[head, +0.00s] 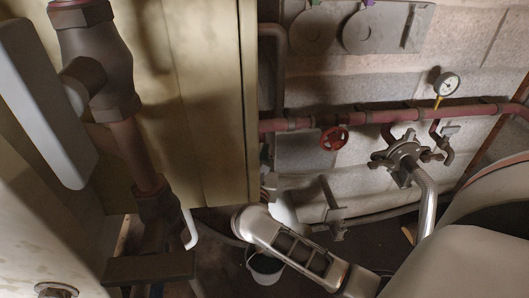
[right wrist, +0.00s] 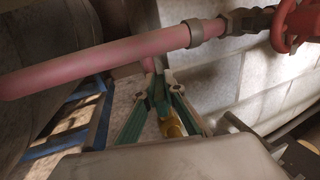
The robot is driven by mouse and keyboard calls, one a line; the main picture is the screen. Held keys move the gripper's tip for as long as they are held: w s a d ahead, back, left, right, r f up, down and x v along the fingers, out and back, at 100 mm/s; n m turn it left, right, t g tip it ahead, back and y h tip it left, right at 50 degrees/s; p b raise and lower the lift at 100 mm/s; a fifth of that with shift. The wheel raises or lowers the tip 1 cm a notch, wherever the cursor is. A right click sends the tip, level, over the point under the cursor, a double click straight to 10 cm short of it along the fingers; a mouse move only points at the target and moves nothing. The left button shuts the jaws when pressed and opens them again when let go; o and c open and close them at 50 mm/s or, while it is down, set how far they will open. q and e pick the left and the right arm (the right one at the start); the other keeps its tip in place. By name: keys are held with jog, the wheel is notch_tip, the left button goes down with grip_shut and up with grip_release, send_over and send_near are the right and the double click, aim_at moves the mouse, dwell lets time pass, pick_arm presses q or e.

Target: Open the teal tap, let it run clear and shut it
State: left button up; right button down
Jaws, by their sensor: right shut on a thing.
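In the right wrist view, the fingers of my right gripper (right wrist: 159,82) come together at their tips, just below the pink-red pipe. A narrow teal piece (right wrist: 159,98), which looks like the tap's handle, is between them, with a brass part (right wrist: 172,129) below it. The gripper is shut on this teal piece. In the head view, my right arm reaches in from the lower right, and the gripper (head: 269,183) is small and partly hidden beside the cream panel. I cannot make out the teal tap there, nor any flow from it. My left gripper is not in view.
A red handwheel (head: 333,138) sits on the red pipe (head: 385,115) along the block wall. A gauge (head: 447,84) and a braided hose (head: 425,200) are to its right. A bucket (head: 265,267) stands below my right arm. The cream panel (head: 205,100) and rusty pipework (head: 100,60) crowd the left.

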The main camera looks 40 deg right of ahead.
jog(key=shift+a+f+m+g+h+b, duration=0.15)
jog(key=shift+f+m+g+h+b, duration=0.3)
jog(key=shift+m+g+h, duration=0.55)
jog(key=m+g+h+b, duration=0.1)
jog(key=g, duration=0.1)
jog(key=shift+m+g, duration=0.3)
jog(key=shift+m+g+h+b, duration=0.55)
jog(key=shift+m+g, duration=0.15)
jog(key=shift+g, duration=0.5)
jog(key=shift+r+m+g+h+b, duration=0.2)
jog(key=shift+m+g+b, duration=0.65)
jog(key=shift+g, duration=0.65)
jog(key=shift+r+m+g, duration=0.1)
jog(key=shift+m+g, duration=0.2)
jog(key=shift+m, duration=0.15)
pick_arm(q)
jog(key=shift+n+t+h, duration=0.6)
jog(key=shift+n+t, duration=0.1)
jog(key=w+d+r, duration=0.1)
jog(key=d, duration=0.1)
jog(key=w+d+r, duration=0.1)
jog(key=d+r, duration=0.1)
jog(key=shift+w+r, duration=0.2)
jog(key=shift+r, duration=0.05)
pick_arm(e)
jog(key=shift+r, duration=0.1)
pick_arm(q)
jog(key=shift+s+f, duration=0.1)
